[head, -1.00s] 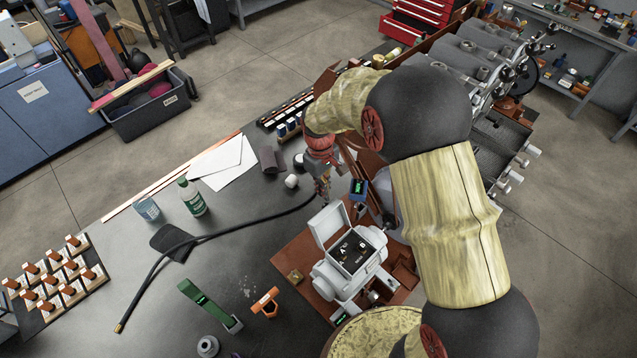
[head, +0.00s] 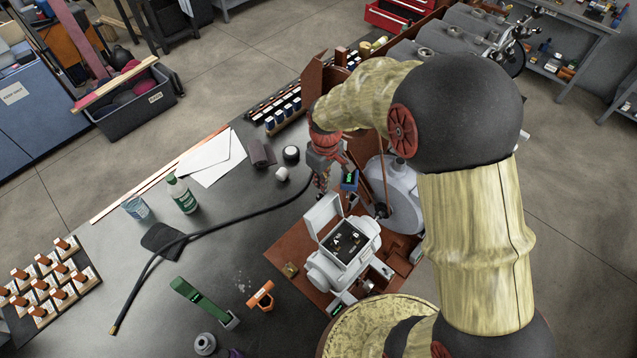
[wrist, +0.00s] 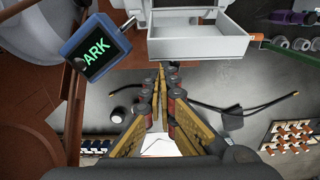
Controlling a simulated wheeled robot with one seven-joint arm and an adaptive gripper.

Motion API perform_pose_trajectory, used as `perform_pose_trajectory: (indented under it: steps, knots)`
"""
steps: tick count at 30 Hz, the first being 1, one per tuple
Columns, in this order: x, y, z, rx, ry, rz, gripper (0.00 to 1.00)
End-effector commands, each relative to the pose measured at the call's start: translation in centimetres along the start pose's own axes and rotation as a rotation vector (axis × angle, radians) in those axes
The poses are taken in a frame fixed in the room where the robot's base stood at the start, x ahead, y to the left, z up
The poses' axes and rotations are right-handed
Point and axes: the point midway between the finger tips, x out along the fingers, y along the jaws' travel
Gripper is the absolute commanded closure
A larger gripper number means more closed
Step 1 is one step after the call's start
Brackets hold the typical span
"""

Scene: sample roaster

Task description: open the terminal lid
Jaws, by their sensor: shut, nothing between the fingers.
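The terminal box (head: 350,240) is a light grey housing on the rust-brown base, with dark insides showing labelled terminals. Its lid (head: 322,214) stands up and tilted back at the box's far left edge, so the box is open. In the wrist view the lid (wrist: 203,48) shows as a pale shallow tray shape at the top centre. My gripper (head: 321,187) is above and behind the lid in the head view. Its fingers (wrist: 161,70) are together and empty, just below the lid in the wrist view, with a visible gap to it.
A small blue-framed display (wrist: 95,47) reading "ARK" stands close to my gripper. A black cable (head: 230,222) lies across the dark bench.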

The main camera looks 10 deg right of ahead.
Motion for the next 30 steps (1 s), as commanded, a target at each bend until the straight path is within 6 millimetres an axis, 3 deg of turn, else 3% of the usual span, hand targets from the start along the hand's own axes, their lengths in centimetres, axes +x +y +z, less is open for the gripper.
perform_pose_trajectory:
  steps: [17,30]
  knots:
    - [-1.3,0.0,0.5,0.0,0.0,0.001,1.0]
    - [-9.4,0.0,0.4,0.0,0.001,0.002,1.0]
